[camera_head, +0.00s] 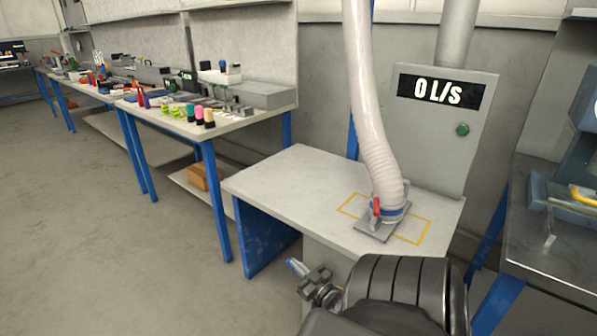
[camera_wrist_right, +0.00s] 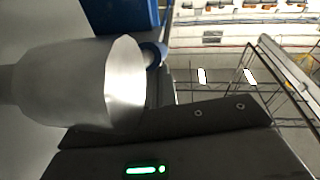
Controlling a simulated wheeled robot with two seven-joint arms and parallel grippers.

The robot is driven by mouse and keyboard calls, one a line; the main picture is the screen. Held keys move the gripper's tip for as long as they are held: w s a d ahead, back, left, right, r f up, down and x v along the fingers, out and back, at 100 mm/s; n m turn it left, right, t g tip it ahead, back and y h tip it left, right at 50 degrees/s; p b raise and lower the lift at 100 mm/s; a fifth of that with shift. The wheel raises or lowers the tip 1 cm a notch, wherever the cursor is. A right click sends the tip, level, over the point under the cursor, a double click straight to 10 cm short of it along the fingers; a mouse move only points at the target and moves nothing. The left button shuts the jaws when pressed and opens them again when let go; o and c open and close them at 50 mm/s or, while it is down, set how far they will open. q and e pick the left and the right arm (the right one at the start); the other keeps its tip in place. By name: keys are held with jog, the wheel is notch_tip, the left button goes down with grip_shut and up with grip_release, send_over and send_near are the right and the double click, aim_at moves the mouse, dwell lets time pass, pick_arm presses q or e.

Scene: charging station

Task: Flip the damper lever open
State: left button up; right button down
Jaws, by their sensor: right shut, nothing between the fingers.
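The damper lever (camera_head: 376,208) is a small red handle standing roughly upright at the left side of a blue collar (camera_head: 393,214). The collar joins the foot of a white ribbed hose (camera_head: 372,120) to a grey square plate (camera_head: 372,233) on the table. My right gripper (camera_head: 297,267) is in front of the table's near edge, lower left of the lever and clearly apart from it. It is shut and empty, with its light blue tip pointing up and left. The lever does not show in the right wrist view. My left gripper is not in view.
The white table (camera_head: 290,185) is bare around a yellow outlined square (camera_head: 415,236). A grey panel (camera_head: 425,150) behind reads "0 L/S" and has a green button (camera_head: 463,130). A cluttered bench (camera_head: 240,122) stands left, a dark metal bench (camera_head: 540,262) right.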

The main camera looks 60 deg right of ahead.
dwell(0.4)
jog(key=shift+s+a+f, duration=0.1)
jog(key=shift+s, duration=0.2)
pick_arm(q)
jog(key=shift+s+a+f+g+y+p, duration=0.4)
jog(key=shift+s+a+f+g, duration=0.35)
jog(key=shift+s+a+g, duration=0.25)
pick_arm(e)
jog(key=v, duration=1)
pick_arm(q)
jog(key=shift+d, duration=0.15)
pick_arm(e)
jog(key=shift+s, duration=0.1)
